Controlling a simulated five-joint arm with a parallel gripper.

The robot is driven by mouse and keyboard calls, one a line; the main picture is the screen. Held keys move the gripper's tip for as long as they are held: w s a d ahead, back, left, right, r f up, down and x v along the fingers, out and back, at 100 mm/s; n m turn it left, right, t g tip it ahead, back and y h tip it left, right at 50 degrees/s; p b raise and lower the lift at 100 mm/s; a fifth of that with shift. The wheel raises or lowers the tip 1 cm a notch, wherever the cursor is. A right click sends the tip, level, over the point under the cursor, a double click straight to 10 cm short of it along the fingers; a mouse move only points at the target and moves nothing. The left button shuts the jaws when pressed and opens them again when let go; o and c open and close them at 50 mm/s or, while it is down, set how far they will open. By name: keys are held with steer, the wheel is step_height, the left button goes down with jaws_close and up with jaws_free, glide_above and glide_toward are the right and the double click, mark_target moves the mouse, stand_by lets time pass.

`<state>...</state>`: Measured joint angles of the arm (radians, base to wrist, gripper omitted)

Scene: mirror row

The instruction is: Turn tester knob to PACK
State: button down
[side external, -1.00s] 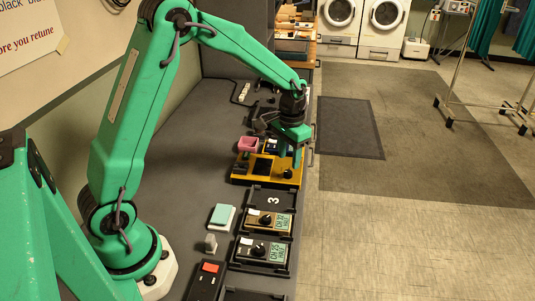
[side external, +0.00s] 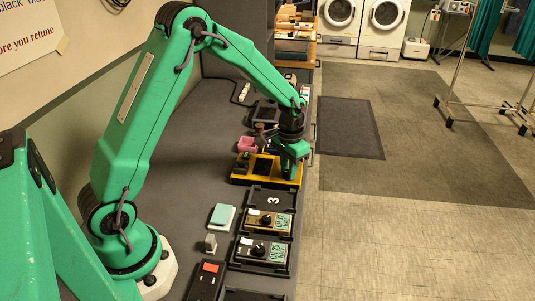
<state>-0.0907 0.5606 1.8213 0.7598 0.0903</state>
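A yellow tester (side external: 240,177) stands on the grey bench, past the tray marked 3. It has a dark panel on top. My gripper (side external: 289,172) is lowered over its right part, where a black knob showed a second ago. The knob is now hidden behind my gripper's green fingers. I cannot tell whether the fingers touch the knob or how far apart they are. Any PACK marking is too small to read.
A pink container (side external: 247,144) stands just behind the tester. Two units with displays (side external: 268,221) (side external: 263,250) sit in front, near the bench's right edge. A teal-topped block (side external: 222,215) and a small grey piece (side external: 210,243) lie left of them. The bench's left middle is clear.

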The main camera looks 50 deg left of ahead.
steer(key=shift+m, duration=0.3)
steer(key=m, duration=0.3)
steer(key=shift+m, duration=0.4)
steer(key=m, duration=0.4)
steer(key=shift+m, duration=0.3)
stand_by(0.3)
steer(key=c, duration=1.2)
jaws_free()
steer(key=shift+r, duration=0.15)
step_height(320, 180, up, 7)
steer(key=shift+r, duration=0.3)
